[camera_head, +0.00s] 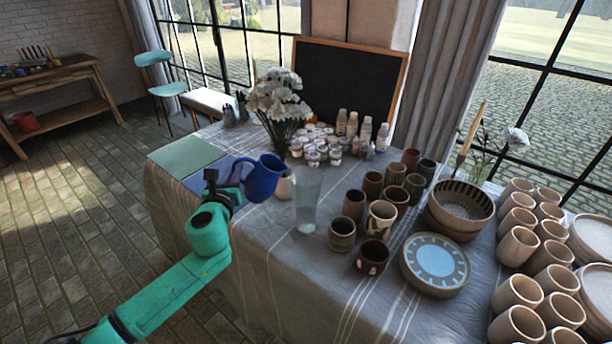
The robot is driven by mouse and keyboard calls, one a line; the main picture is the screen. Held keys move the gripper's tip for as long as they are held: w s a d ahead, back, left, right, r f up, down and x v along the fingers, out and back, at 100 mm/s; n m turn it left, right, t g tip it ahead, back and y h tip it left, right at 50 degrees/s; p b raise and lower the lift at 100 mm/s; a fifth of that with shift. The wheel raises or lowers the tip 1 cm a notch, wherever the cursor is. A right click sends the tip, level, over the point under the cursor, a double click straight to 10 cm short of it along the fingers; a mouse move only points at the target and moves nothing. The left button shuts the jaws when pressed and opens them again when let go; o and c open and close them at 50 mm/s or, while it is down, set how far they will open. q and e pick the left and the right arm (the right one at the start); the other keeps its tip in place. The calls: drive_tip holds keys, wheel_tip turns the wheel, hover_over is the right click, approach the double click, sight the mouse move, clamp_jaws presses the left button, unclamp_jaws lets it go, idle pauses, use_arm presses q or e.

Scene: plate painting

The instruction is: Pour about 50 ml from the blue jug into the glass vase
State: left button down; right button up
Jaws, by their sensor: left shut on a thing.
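The blue jug (265,178) is held in the air over the left part of the table, tilted a little to the right. My left gripper (230,188) is shut on the jug, at its handle side. The glass vase (306,203) is clear and tall and stands upright on the table, just right of the jug and apart from it. Some clear liquid seems to show near the vase's bottom. No stream between jug and vase can be seen. The inside of the jug is hidden. My right gripper is not in view.
Several cups (381,217) stand right of the vase, with a blue-patterned plate (434,262) and a striped bowl (460,207) beyond. White flowers (277,97) and paint pots (318,146) stand behind. The front of the tablecloth (290,275) is clear.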

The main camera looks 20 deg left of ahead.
use_arm(q)
drive_tip(key=s+a+f+n+t+b, duration=0.1)
drive_tip(key=a+f+n+b, duration=0.2)
drive_tip(key=b, duration=0.6)
wheel_tip(320, 180, down, 3)
drive_tip(key=shift+f+n+h+b, duration=0.15)
drive_tip(key=shift+n+h+b, duration=0.15)
drive_tip(key=shift+n, duration=0.9)
drive_tip(key=shift+s+a, duration=0.1)
